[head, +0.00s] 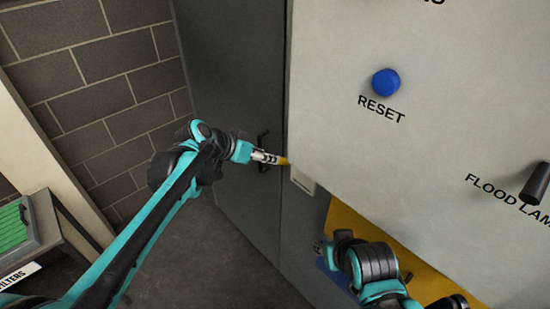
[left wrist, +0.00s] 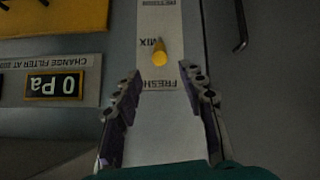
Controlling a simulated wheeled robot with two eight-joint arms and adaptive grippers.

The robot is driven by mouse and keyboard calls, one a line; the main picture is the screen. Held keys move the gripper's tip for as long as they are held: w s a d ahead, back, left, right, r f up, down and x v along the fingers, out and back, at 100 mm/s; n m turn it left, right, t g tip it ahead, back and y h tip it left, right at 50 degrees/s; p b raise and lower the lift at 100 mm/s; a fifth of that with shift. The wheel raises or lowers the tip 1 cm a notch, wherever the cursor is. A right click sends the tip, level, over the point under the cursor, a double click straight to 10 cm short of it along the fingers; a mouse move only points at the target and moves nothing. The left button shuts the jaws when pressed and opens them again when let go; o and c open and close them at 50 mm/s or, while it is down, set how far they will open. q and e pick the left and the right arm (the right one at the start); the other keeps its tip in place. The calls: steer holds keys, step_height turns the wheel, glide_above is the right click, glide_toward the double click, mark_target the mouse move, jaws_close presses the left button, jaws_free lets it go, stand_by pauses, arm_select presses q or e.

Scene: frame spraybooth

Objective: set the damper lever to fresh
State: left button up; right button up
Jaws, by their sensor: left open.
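The damper lever shows as a yellow rounded knob (left wrist: 160,54) in the left wrist view, beside the word MIX on a pale label strip (left wrist: 165,130). The strip appears upside down, with FRESH nearer my gripper and a cut-off word at the top. My left gripper (left wrist: 163,98) is open, its fingers apart on either side of the strip near FRESH, with nothing between them; the knob is beyond the fingertips. In the head view my left gripper (head: 272,158) is at the panel's left edge, by the yellow tip. My right gripper (head: 322,250) is low and its jaws are unclear.
A 0 Pa gauge (left wrist: 56,87) is left of the strip in the wrist view. A dark door handle (head: 263,150) is behind my left gripper. The pale panel has a blue RESET button (head: 385,82) and a flood lamp knob (head: 535,184). A green filter tray (head: 14,226) stands at left.

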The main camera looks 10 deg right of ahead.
arm_select(q)
steer(key=shift+v, duration=1.5)
steer(key=s+a+f+n+y+b, duration=0.4)
steer(key=s+a+f+b, duration=0.2)
steer(key=s+a+f, duration=0.4)
steer(key=s+a+f+n+t+y+b, duration=0.1)
steer(key=s+a+f+n+y+b, duration=0.3)
steer(key=s+a+f+b, duration=0.3)
steer(key=s+a+f, duration=0.3)
steer(key=s+f, duration=0.2)
steer(key=f, duration=0.2)
steer(key=shift+s+f+n, duration=0.3)
steer(key=shift+s+f, duration=0.1)
